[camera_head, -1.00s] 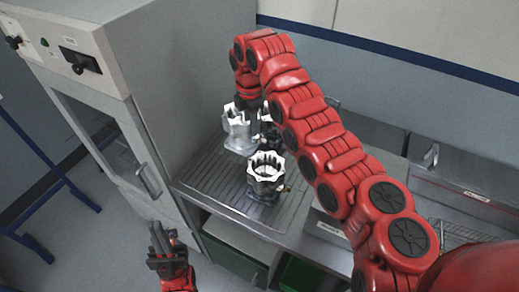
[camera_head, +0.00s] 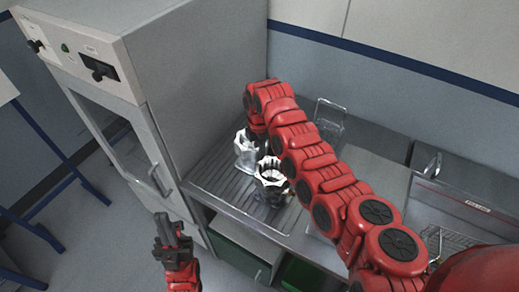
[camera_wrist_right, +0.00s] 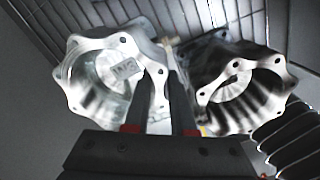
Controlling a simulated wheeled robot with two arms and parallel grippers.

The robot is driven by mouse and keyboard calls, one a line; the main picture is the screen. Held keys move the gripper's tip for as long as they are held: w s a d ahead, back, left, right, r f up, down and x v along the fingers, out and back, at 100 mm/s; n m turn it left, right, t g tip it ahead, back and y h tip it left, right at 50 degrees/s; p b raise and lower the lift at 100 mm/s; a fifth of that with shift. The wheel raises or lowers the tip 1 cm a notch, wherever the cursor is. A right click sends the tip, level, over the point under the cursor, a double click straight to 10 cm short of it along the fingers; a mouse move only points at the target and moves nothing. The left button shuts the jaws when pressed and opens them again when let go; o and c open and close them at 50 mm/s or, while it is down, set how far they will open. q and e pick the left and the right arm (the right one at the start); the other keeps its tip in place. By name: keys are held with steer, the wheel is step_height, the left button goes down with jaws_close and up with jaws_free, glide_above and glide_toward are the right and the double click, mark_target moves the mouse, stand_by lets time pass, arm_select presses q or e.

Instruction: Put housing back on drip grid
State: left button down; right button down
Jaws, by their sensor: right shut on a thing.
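A pale metal housing (camera_head: 247,156) with a scalloped rim stands at the back of the ribbed drip grid (camera_head: 217,178). My right gripper (camera_head: 257,138) is at its rim. In the right wrist view this housing (camera_wrist_right: 93,88) carries a "W3" label, and the right gripper's fingers (camera_wrist_right: 166,85) are shut on its wall. I cannot tell whether its base touches the grid. A second housing (camera_head: 271,184) stands on the grid nearer the front, and to the right in the right wrist view (camera_wrist_right: 245,90). My left gripper (camera_head: 172,230) hangs low, away from both; its jaw gap is unclear.
A tall grey cabinet (camera_head: 205,75) with a glass door borders the grid on the left. A wire rack (camera_head: 329,118) stands behind my right arm. A sink basin (camera_head: 455,240) is on the right.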

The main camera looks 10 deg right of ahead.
steer(key=shift+w+f, duration=0.1)
steer(key=shift+f, duration=0.05)
steer(key=c, duration=0.8)
jaws_free()
steer(key=shift+o, duration=0.2)
steer(key=shift+r, duration=0.2)
steer(key=shift+r+b, duration=0.15)
steer(key=shift+b, duration=0.15)
step_height(320, 180, up, 10)
steer(key=b, duration=0.4)
steer(key=shift+f, duration=0.25)
steer(key=shift+r+b, duration=0.5)
steer(key=shift+r, duration=0.6)
